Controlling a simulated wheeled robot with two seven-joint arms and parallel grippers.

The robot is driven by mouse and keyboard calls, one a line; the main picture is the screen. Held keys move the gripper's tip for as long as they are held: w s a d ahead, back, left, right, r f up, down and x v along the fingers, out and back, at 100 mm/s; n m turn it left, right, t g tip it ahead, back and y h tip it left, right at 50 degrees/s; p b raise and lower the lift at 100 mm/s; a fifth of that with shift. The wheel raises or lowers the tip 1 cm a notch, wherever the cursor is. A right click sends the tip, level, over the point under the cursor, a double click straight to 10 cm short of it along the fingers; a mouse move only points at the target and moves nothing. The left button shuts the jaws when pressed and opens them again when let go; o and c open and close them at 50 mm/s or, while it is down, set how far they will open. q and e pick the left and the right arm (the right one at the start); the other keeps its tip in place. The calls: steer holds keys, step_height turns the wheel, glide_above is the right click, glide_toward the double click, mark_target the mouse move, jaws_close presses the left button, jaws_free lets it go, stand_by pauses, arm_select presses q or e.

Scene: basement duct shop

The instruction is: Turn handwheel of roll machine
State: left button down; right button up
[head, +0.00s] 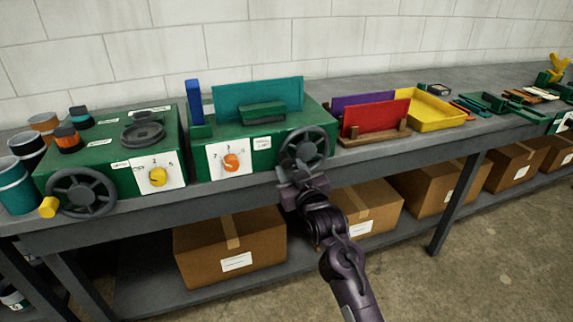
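Two green machines stand side by side on the grey bench. The middle machine (203,137) has an orange knob (231,161), an upright teal sheet (240,97) on top and a dark spoked handwheel (321,138) at its right front. The left machine (112,128) has a yellow knob (157,176) and a dark handwheel (82,212) with a yellow handle (48,207). Labels are too small to tell which is the roll machine. My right gripper (297,174) is at the lower left of the middle machine's handwheel, overlapping its rim. Contact and finger opening are unclear. My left gripper is out of view.
Right of the middle machine are a rack (370,137) with a red and a purple sheet and a yellow tray (432,112). Tools lie farther right. Cans (15,187) stand at the left end. Cardboard boxes (231,243) sit on the lower shelf. Floor at the lower right is clear.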

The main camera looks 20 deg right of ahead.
mark_target(287, 165)
steer(key=shift+w, duration=1.9)
steer(key=shift+a, duration=0.1)
jaws_close()
